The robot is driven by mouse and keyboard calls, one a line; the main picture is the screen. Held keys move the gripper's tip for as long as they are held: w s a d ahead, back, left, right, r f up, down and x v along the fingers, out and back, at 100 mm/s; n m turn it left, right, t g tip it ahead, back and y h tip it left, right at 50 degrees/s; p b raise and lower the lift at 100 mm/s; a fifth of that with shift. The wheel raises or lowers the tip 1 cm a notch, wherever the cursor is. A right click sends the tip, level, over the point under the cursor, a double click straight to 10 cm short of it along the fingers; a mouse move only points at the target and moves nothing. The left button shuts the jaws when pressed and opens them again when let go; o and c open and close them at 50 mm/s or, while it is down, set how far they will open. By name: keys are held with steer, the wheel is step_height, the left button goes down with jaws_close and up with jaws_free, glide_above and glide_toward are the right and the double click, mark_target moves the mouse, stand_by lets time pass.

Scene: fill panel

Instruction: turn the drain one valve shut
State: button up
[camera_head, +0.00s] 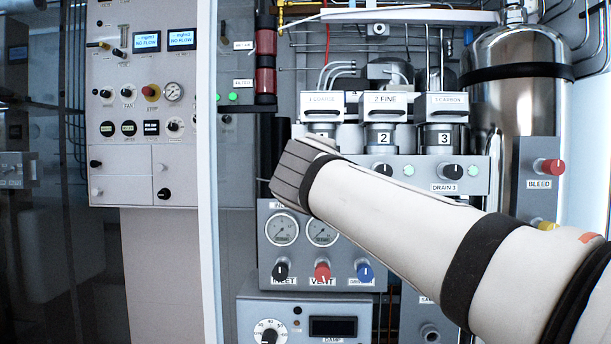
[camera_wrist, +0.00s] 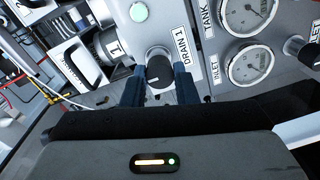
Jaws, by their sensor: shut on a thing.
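The drain one valve knob (camera_wrist: 159,70) is black on a silver collar, beside the label DRAIN 1 (camera_wrist: 186,53) in the wrist view. The two dark fingers of my gripper (camera_wrist: 158,84) stand on either side of it, shut on the knob. A small light mark shows on the knob, but its exact setting is hard to read. In the head view my gripper (camera_head: 298,172) is in front of the left end of the drain strip and hides this knob.
A second knob (camera_head: 383,169) and the drain three knob (camera_head: 452,172) sit to the right on the strip. Filter housings (camera_head: 383,110) hang above. Gauges (camera_head: 282,229) and the inlet, vent and blue knobs are below. A white post (camera_head: 207,170) stands left of my gripper.

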steer(key=shift+r, duration=0.1)
steer(key=o, duration=1)
steer(key=shift+c, duration=0.2)
steer(key=shift+s, duration=0.1)
steer(key=s, duration=0.7)
steer(key=shift+s, duration=0.3)
steer(key=shift+a+r+p, duration=0.1)
steer(key=shift+p, duration=0.2)
